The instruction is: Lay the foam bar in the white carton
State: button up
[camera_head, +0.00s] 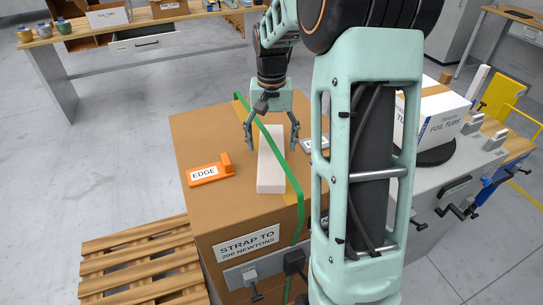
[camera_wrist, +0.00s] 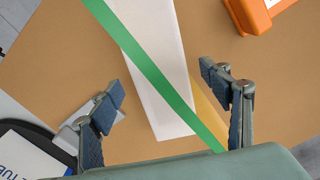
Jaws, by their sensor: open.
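The foam bar (camera_head: 271,176) appears as a long white block lying on top of a large brown box. A green strap (camera_head: 299,202) runs diagonally across it in the wrist view (camera_wrist: 135,49). My gripper (camera_head: 272,146) is open above the far part of the bar, with one finger on each side. In the wrist view my gripper (camera_wrist: 165,105) has its fingers apart and nothing held between them. A white carton (camera_head: 445,124) printed "FOIL TUBS" stands at the right on a black round plate, partly hidden by my arm. Its inside is not visible.
An orange "EDGE" piece (camera_head: 207,172) lies on the brown box (camera_head: 200,130), left of the bar. A tan strip (camera_wrist: 210,105) lies beside the bar. A wooden pallet (camera_head: 140,265) is at lower left. Another white carton (camera_head: 108,17) sits on the rear bench.

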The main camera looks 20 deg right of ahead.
notch_tip(320, 180, down, 2)
jog(key=shift+f, duration=0.25)
jog(key=c, duration=1)
jog(key=shift+o, duration=0.2)
jog(key=shift+r, duration=0.1)
